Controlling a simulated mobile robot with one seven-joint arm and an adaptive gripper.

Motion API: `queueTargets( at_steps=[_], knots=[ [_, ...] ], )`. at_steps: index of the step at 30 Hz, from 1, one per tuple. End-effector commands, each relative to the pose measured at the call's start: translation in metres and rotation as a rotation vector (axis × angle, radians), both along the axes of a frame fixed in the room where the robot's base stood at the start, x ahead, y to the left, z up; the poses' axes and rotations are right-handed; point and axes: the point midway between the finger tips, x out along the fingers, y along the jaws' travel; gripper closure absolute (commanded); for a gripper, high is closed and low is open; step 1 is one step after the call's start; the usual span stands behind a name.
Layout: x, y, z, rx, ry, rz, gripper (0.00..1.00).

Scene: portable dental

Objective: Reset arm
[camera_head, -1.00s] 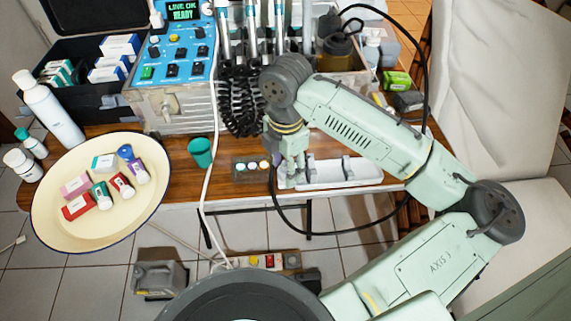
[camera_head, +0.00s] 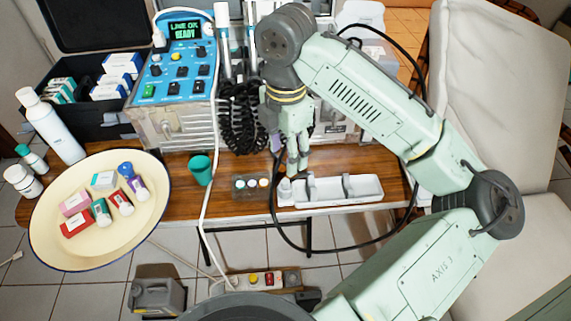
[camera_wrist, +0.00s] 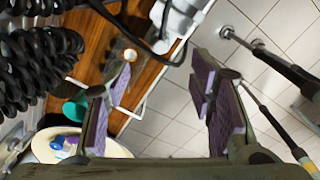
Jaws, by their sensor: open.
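My gripper (camera_head: 290,166) hangs down from my bent arm in the head view, above the back left part of a white tray (camera_head: 335,201) on the wooden table. Its fingers stand apart and nothing is between them. In the wrist view my gripper (camera_wrist: 160,108) shows two purple-padded fingers set wide apart, with wood and tiled floor visible between them. Part of the white tray (camera_wrist: 184,22) appears at the top of that view. Whether the fingertips touch anything cannot be seen in the head view, but they look clear.
A small holder (camera_head: 250,195) with round white tops and a teal cup (camera_head: 200,170) stand left of the tray. A cream dish (camera_head: 60,190) holds several small boxes and bottles. The blue-panelled dental unit (camera_head: 178,70), black coiled hoses (camera_head: 240,115) and a black cable (camera_head: 276,225) are close to my arm.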

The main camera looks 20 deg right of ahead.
Motion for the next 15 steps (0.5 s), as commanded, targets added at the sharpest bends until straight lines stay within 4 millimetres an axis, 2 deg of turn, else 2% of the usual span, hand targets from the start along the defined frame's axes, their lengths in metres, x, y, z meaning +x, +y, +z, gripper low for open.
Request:
queueTargets(
  at_steps=[4,15],
  knots=[
    [0.0000,0.0004,0.0093,0.000,-0.001,0.001,0.51],
    [0.0000,0.0005,0.0099,0.001,-0.001,0.001,0.51]
  ],
)
